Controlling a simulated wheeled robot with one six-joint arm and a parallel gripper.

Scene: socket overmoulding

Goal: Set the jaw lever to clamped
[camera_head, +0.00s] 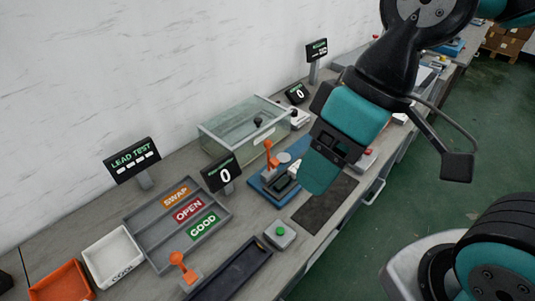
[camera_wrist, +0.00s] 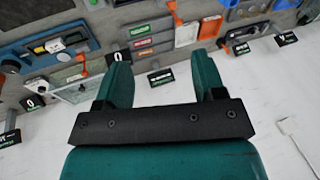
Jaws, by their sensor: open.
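Two orange levers show in the head view. One orange lever (camera_head: 270,154) stands on the blue fixture (camera_head: 257,184) at mid-bench. The other orange lever (camera_head: 178,262) stands on a small grey base beside a long dark tray, at the front. I cannot tell which is the jaw lever, nor read a clamped mark. My gripper (camera_head: 320,170) hangs in the air, to the right of the blue fixture in the picture. In the wrist view my gripper (camera_wrist: 163,72) has its two teal fingers wide apart with nothing between them. The blue fixture also shows there (camera_wrist: 18,62), at the upper left.
A clear-walled box (camera_head: 235,128) stands behind the blue fixture. A grey sorting tray (camera_head: 157,232) with SWAP, OPEN and GOOD labels, a white bin (camera_head: 113,256) and an orange bin (camera_head: 62,284) lie left. A green-button box (camera_head: 280,236) sits near the front edge.

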